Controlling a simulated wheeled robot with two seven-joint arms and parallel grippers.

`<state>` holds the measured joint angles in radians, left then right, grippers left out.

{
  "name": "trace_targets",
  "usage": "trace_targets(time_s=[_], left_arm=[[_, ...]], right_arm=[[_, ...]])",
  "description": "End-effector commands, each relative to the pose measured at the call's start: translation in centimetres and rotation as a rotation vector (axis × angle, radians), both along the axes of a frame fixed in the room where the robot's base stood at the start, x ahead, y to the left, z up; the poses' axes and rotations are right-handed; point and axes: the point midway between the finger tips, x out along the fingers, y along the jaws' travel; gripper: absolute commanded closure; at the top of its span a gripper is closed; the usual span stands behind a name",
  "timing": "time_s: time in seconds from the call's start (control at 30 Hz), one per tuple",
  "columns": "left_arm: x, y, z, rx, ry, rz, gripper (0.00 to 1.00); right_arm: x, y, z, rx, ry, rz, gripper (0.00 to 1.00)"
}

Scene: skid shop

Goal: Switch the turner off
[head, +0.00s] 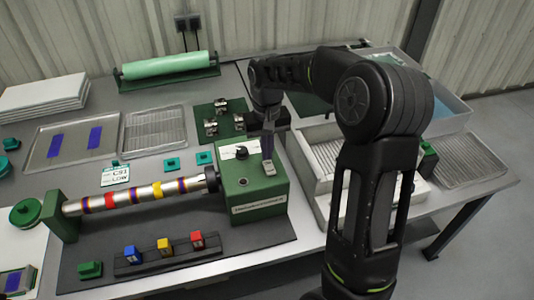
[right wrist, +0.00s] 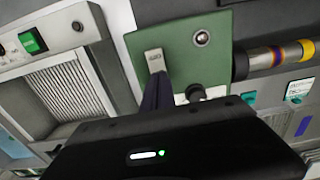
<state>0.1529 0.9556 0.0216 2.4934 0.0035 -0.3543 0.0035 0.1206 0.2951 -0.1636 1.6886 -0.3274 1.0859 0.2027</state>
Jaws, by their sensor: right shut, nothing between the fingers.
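The turner is a green box (head: 255,200) with a banded roller (head: 135,196) running left from it. A dark knob (head: 242,152) stands at the back of the box top, and it also shows in the right wrist view (right wrist: 195,92). A round silver button (right wrist: 201,38) sits nearer the front. My right gripper (head: 267,153) is shut and empty, pointing down over the right part of the box top. Its fingers end at a small light grey plate (right wrist: 154,58). I cannot tell whether they touch it. My left gripper is out of view.
Red, yellow and blue blocks (head: 164,246) stand in a holder before the roller. A small sign (head: 115,175) stands behind it. A white box with a ribbed panel (head: 325,160) is right of the turner. Trays (head: 72,138) and a green roll (head: 168,66) lie behind.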

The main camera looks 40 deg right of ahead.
Motion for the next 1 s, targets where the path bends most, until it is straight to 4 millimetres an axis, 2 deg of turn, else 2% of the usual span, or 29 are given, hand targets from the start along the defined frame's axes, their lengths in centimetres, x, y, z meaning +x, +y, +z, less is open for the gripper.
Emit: trace_targets(time_s=[0.1,0.23,0.53,0.63,1.0], left_arm=[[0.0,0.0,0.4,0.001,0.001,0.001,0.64],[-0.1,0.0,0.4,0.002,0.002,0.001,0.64],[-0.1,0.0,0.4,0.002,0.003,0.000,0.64],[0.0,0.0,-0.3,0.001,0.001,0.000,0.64],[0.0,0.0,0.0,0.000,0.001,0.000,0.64]], right_arm=[[-0.1,-0.1,-1.3,0.000,0.003,-0.001,1.00],[0.0,-0.1,-2.0,-0.001,0.000,-0.001,1.00],[0.0,-0.1,-2.1,-0.001,0.000,-0.001,1.00],[0.1,-0.1,-2.9,-0.001,0.000,-0.001,1.00],[-0.2,0.0,-2.6,0.000,0.004,-0.001,1.00]])
